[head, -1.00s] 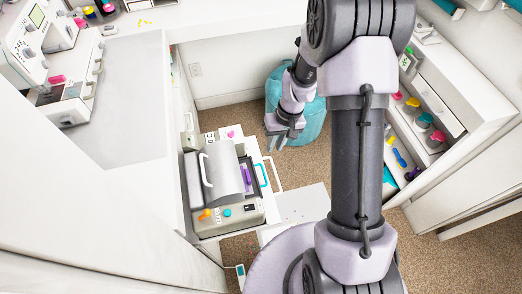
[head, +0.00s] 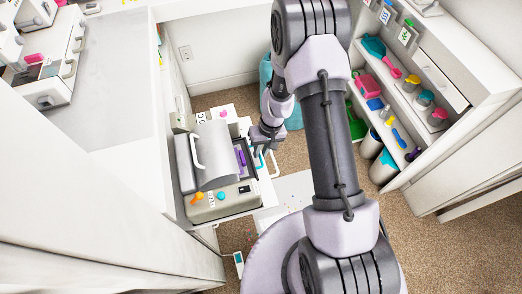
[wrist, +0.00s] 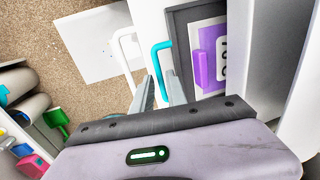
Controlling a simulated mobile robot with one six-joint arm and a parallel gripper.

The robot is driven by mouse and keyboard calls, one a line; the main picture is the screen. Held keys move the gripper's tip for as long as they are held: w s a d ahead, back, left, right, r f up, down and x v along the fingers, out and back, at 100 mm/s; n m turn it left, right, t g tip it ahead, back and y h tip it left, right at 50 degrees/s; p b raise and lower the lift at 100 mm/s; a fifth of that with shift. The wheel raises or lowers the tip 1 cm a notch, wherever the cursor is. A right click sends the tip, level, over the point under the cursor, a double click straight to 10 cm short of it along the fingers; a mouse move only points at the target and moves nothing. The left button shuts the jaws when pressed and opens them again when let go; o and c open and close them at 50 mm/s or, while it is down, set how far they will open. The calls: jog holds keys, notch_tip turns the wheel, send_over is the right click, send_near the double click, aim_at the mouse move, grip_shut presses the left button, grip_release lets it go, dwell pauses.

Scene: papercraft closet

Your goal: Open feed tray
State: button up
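The grey-beige machine (head: 215,207) stands at the lower left in the head view, with a curved grey cover and a white bar handle (head: 196,152). On its right side is a teal handle (head: 258,162), which also shows in the wrist view (wrist: 157,58) beside a dark-framed tray with a purple block (wrist: 205,58). I cannot tell which part is the feed tray. My gripper (head: 262,143) is beside the machine's right side. In the wrist view its two fingers (wrist: 159,82) are apart, with the near end of the teal handle between or just beyond their tips; contact is unclear.
A white handle (wrist: 123,46) sits left of the teal one. A shelf unit (head: 450,110) with cups, brushes and a teal dustpan stands at the right. A teal bin (head: 294,112) is behind my arm.

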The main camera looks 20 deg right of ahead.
grip_shut()
dwell(1.3)
